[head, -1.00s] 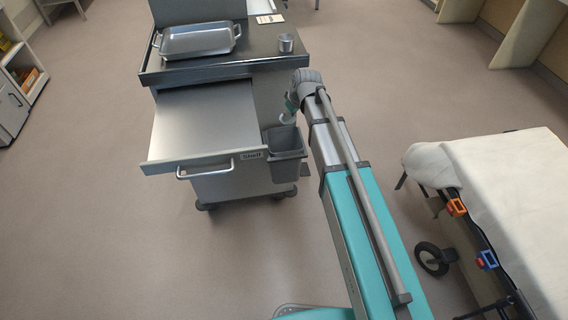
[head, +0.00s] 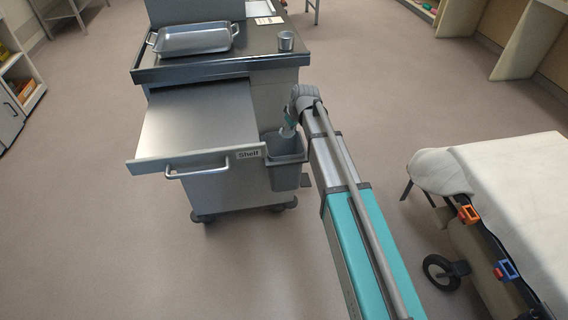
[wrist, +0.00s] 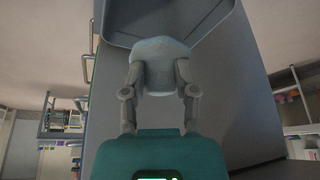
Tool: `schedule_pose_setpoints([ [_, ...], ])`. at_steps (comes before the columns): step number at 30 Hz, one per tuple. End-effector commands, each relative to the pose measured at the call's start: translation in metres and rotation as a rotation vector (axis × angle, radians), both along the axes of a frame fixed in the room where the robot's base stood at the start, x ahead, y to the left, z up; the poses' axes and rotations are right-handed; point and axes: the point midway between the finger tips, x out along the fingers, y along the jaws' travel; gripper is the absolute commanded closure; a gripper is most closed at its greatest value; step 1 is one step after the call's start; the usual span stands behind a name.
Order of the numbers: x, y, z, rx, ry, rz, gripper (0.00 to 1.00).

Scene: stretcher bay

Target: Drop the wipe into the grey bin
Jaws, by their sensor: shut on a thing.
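The grey bin (head: 287,172) hangs on the right side of the cart, beside the pulled-out shelf, with its mouth facing up. In the wrist view, my gripper (wrist: 159,84) is shut on the wipe (wrist: 160,55), a pale blue-grey bundle between the two fingers. The bin's grey rim and walls (wrist: 112,24) show just beyond the wipe. In the head view the wipe is too small to make out clearly.
The cart's shelf (head: 195,125) sticks out left of the bin. A metal tray (head: 193,40) and a small metal cup (head: 286,40) stand on the cart top. A stretcher with a white sheet (head: 510,180) is at the right. The floor between is clear.

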Motion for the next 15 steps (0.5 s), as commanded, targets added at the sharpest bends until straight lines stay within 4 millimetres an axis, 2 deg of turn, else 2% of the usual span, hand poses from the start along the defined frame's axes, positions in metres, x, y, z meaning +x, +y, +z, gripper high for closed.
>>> schedule_pose_setpoints([
  [8, 0.000, 0.000, -0.003, 0.000, 0.000, 0.000, 1.00],
  [15, 0.000, 0.001, -0.015, 0.000, 0.000, 0.001, 1.00],
])
